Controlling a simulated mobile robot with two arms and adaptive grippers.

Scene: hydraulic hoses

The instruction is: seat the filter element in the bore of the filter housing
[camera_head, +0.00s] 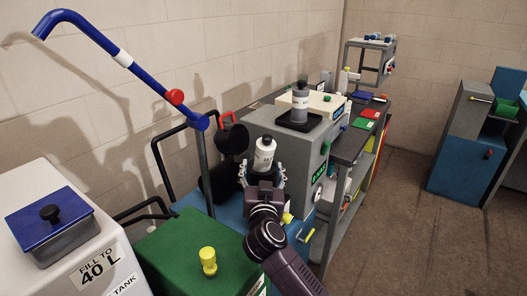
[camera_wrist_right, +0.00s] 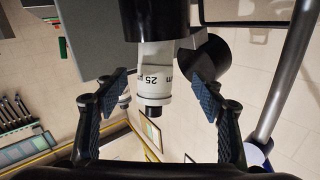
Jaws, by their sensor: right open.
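The filter element is a white cylinder (camera_head: 264,154) with a black top and dark lettering, upright in the head view. In the right wrist view, which is upside down, the white element (camera_wrist_right: 154,72) reads "25" and its lower end meets a wider black cylinder (camera_wrist_right: 155,18), apparently the filter housing. How deep it sits in the bore I cannot tell. My right gripper (camera_head: 262,173) is open, fingers apart on both sides of the element. In the wrist view the open right gripper (camera_wrist_right: 160,88) shows clear gaps beside the element. My left gripper is not in view.
A grey machine block (camera_head: 300,165) stands right beside the housing, with a grey bottle (camera_head: 299,104) on top. A black cup (camera_head: 233,139) and a blue pipe (camera_head: 110,48) are to the left. A green box (camera_head: 185,255) and white tank (camera_head: 50,225) stand in front.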

